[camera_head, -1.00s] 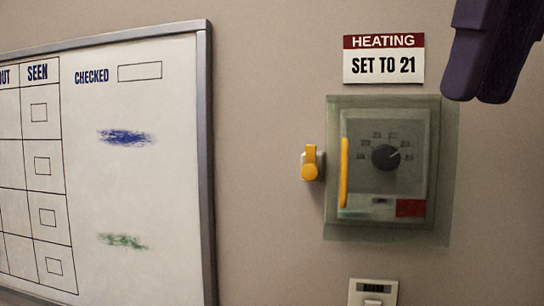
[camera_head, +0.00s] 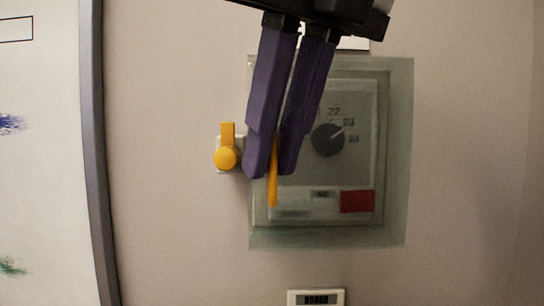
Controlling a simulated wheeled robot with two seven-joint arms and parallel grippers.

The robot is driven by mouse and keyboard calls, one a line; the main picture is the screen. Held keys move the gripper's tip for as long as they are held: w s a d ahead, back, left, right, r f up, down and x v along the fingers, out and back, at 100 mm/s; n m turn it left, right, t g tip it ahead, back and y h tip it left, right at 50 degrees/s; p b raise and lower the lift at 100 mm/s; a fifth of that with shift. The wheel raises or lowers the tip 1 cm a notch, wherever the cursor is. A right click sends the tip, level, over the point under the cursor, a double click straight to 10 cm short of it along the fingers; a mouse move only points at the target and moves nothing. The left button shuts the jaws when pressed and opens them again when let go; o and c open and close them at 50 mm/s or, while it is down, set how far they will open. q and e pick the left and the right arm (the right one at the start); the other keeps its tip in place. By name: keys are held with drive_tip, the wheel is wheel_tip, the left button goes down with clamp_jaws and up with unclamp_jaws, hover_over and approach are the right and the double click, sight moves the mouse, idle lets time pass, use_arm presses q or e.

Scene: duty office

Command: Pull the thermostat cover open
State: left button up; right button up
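The thermostat cover (camera_head: 395,150) is a clear, greenish panel over the thermostat, with a thin yellow upright handle (camera_head: 272,192) on its left side. It looks closed. Behind it show a dark dial (camera_head: 328,140) and a red patch (camera_head: 357,201). My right gripper (camera_head: 271,170) reaches down from the top with two purple fingers. Its tips are at the yellow handle, one on each side in the picture, and they hide its upper part. A narrow gap shows between the fingers; whether they press on the handle cannot be told. My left gripper is not in view.
A yellow latch-like piece (camera_head: 226,152) on a pale mount sits on the wall just left of the cover. A whiteboard's grey frame (camera_head: 92,150) is farther left. A small white display (camera_head: 316,297) is below. The wall to the right is clear.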

drive_tip(key=shift+w+a+f, duration=0.1)
drive_tip(key=shift+w+f, duration=0.1)
drive_tip(key=shift+f, duration=0.2)
clamp_jaws()
drive_tip(key=shift+r, duration=0.1)
idle(1.3)
